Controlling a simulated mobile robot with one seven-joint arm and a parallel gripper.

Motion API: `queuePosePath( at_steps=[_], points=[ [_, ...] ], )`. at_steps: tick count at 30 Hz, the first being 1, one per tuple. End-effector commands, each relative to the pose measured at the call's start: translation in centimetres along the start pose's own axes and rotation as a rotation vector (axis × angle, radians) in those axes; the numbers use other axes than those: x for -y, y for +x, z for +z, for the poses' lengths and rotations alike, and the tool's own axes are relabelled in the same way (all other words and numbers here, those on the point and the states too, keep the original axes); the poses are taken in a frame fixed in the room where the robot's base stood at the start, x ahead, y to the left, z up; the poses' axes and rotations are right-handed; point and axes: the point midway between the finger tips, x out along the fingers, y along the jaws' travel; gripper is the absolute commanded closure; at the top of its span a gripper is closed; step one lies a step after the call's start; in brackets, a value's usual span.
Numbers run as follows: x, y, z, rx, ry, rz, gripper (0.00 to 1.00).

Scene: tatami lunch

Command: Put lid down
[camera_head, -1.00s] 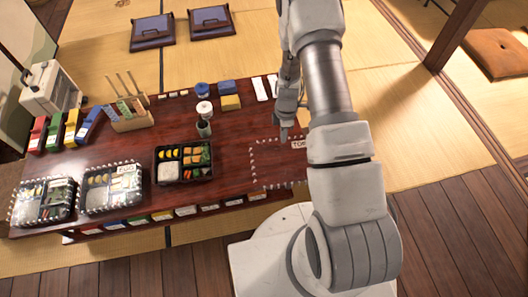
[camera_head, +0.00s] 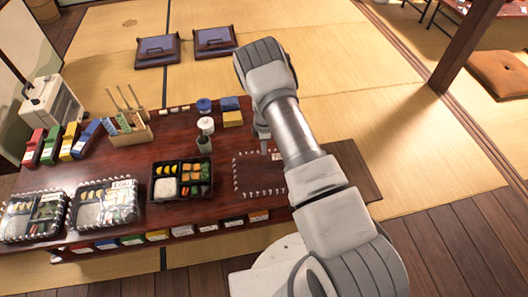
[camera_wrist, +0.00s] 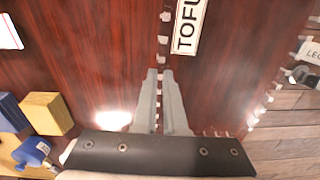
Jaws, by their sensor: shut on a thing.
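The clear lid, with a white dotted rim and a TOFU label, shows over the right part of the dark red table in the head view (camera_head: 258,178). In the wrist view its dotted edge (camera_wrist: 163,42) runs up from between my fingers, with the label (camera_wrist: 187,25) beside it. My gripper (camera_wrist: 161,74) is shut on that edge; in the head view my gripper (camera_head: 266,142) is small and partly behind my arm. The lid looks level and close to the tabletop; I cannot tell whether it touches. The open bento box (camera_head: 182,180) stands left of it.
Two lidded boxes, one at centre left (camera_head: 105,203) and one at far left (camera_head: 33,216), stand on the table (camera_head: 140,167). Blue and yellow blocks (camera_head: 232,118) and a small bottle stack (camera_head: 205,126) stand behind. Bare table lies around the lid.

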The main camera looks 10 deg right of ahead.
Motion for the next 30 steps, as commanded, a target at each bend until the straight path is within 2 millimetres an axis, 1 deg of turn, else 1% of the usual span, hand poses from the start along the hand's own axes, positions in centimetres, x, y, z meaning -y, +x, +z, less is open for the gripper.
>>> queuePosePath(
  at_steps=[1, 3, 9, 13, 14, 15, 17, 18, 19, 27, 29, 30],
  points=[
    [0.03, 1.31, 0.03, 0.002, 0.000, -0.001, 1.00],
    [0.00, 1.73, 0.02, 0.001, 0.000, 0.000, 1.00],
    [-0.01, 1.53, 0.02, 0.001, 0.000, 0.000, 1.00],
    [0.01, 1.80, 0.05, 0.001, 0.001, 0.000, 1.00],
    [0.00, 1.84, 0.05, 0.001, 0.000, 0.000, 0.90],
    [-0.01, 1.79, 0.04, 0.001, 0.000, 0.000, 0.83],
    [0.00, 1.79, 0.04, 0.001, 0.000, 0.000, 0.72],
    [0.00, 1.79, 0.04, 0.001, 0.000, 0.000, 0.65],
    [0.00, 1.79, 0.04, 0.001, 0.000, 0.000, 0.62],
    [0.00, 1.72, 0.03, 0.001, 0.000, 0.000, 0.62],
    [-0.02, 1.49, 0.01, 0.001, 0.000, 0.001, 0.62],
    [-0.04, 1.04, 0.00, 0.000, 0.000, 0.001, 0.62]
  ],
)
